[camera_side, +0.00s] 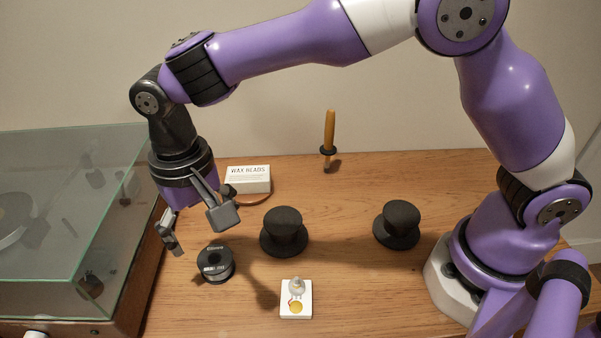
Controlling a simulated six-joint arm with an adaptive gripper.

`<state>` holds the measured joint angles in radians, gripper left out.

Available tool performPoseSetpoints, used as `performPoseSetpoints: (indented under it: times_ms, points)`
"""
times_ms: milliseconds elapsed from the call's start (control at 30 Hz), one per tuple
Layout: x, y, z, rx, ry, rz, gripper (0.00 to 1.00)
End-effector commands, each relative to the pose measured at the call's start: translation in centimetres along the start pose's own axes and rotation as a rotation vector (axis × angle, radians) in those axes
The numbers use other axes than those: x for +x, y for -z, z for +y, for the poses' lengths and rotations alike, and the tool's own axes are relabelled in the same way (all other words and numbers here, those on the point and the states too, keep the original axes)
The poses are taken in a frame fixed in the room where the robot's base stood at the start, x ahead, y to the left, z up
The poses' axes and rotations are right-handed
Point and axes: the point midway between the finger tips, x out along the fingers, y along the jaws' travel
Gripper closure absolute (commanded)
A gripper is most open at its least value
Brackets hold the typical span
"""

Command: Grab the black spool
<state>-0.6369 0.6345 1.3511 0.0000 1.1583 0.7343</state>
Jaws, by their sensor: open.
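The spool looks clear of the fingers. The exact height of the gripper above it is hard to tell.
A turntable with a glass lid (75,215) stands close on the left. A white tile with a small figure (296,299) lies in front. A WAX BEADS box (248,179) and a yellow-handled tool (329,138) are behind.

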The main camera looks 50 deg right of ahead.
Motion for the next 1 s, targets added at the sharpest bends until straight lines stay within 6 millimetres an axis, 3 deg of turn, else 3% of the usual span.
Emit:
performPoseSetpoints:
  times_ms: [433,733,767,800,867,900,1000]
  points:
    - [5.7,-0.1,0.0,0.000,-0.001,-0.001,0.10]
    - [6.4,0.0,0.0,0.000,0.001,0.002,0.10]
    - [6.4,0.0,0.0,0.000,0.001,0.002,0.20]
    - [6.4,0.0,0.0,0.000,0.001,0.002,0.39]
    - [6.4,0.0,0.0,0.000,0.002,0.002,0.69]
    - [6.4,0.0,0.0,0.000,0.002,0.002,0.79]
    - [6.4,-0.1,0.0,0.000,0.001,0.001,0.79]
